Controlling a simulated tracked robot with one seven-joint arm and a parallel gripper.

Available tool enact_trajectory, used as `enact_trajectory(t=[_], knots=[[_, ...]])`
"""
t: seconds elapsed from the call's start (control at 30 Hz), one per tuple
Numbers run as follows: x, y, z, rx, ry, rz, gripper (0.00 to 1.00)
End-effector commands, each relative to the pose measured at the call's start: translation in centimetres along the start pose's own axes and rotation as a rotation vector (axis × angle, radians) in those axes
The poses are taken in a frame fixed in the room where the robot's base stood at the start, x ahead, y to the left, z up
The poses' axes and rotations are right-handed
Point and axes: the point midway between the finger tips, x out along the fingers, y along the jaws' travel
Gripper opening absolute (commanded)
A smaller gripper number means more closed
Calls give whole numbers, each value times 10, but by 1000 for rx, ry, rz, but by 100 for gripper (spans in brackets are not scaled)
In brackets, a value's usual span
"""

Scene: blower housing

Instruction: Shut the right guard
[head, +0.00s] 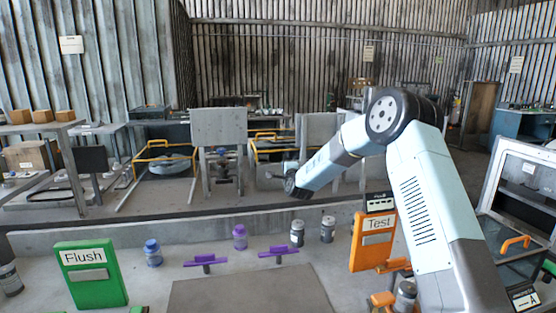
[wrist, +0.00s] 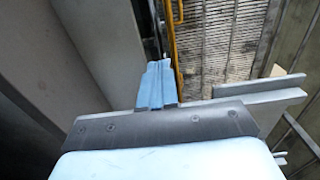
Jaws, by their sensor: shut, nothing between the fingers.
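My gripper (head: 290,184) is at the end of my outstretched arm, in front of the right-hand machine bay. In the wrist view its fingers (wrist: 155,82) are together with nothing between them. A grey upright panel (head: 317,127), perhaps the right guard, stands behind my forearm, which hides part of it. A similar grey panel (head: 219,127) stands upright further left. I cannot tell for certain which part is the right guard. A yellow rail (wrist: 174,45) runs just beyond the fingertips in the wrist view. Large grey surfaces (wrist: 105,45) lie to the left there; contact is unclear.
A low concrete ledge (head: 120,238) crosses in front of the bays. Nearer are a green Flush sign (head: 90,274), an orange Test sign (head: 373,242), purple handles (head: 278,252) and several small jars. A framed cabinet with an orange handle (head: 514,243) is at right.

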Motion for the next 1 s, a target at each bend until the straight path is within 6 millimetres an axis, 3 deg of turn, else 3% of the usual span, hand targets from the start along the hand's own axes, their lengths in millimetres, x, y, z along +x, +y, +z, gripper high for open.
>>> enact_trajectory(t=[0.6, 1.0], knots=[[94, 1, 2, 0, -1, 1, 0], [115, 1, 2, 0, -2, 2, 0]])
